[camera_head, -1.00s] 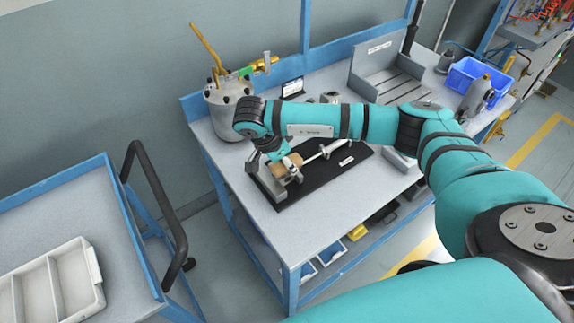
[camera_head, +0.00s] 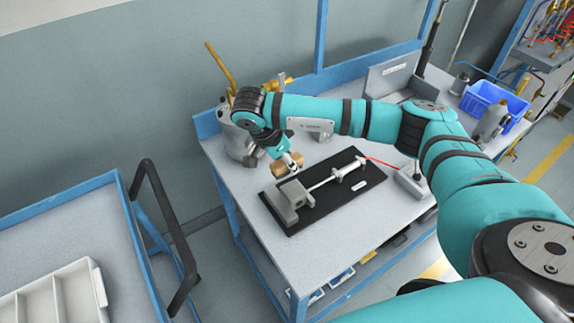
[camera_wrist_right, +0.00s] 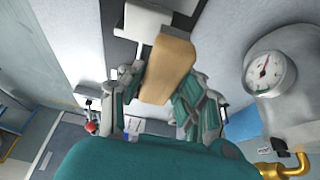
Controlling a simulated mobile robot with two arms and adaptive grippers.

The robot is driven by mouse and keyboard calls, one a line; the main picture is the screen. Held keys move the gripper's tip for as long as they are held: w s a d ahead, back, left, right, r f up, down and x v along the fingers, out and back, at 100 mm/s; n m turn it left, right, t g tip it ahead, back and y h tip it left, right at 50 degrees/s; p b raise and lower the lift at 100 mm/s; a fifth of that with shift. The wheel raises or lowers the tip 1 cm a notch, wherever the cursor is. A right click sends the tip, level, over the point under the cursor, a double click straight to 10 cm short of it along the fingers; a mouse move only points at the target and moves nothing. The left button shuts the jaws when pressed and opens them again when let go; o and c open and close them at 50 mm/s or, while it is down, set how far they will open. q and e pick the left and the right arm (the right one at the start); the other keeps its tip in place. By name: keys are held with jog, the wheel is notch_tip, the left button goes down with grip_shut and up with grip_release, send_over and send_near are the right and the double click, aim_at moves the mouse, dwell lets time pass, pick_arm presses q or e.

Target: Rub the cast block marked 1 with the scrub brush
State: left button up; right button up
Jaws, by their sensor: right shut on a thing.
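My right gripper (camera_head: 291,160) is shut on the scrub brush (camera_head: 287,165), which has a tan wooden body. In the right wrist view the brush (camera_wrist_right: 168,70) sits between the two fingers (camera_wrist_right: 155,98). A grey cast block (camera_head: 290,199) stands at the left end of a black mat on the bench. The brush appears above and behind this block, with a gap between them in the head view. I cannot read any mark on the block. My left gripper is not in view.
A rod-shaped metal part (camera_head: 335,175) lies on the black mat (camera_head: 340,205), beside a small white label. A grey canister (camera_head: 238,140) stands behind at the left. A pressure gauge (camera_wrist_right: 268,72) is close at right in the wrist view. The bench front (camera_head: 300,255) is clear.

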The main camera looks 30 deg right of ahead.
jog(key=shift+w+r+p, duration=0.25)
jog(key=shift+r+p, duration=0.15)
jog(key=shift+r, duration=0.45)
jog(key=shift+r+p, duration=0.3)
jog(key=shift+r, duration=0.35)
jog(key=shift+s+r, duration=0.15)
jog(key=shift+r, duration=0.1)
jog(key=shift+f, duration=0.1)
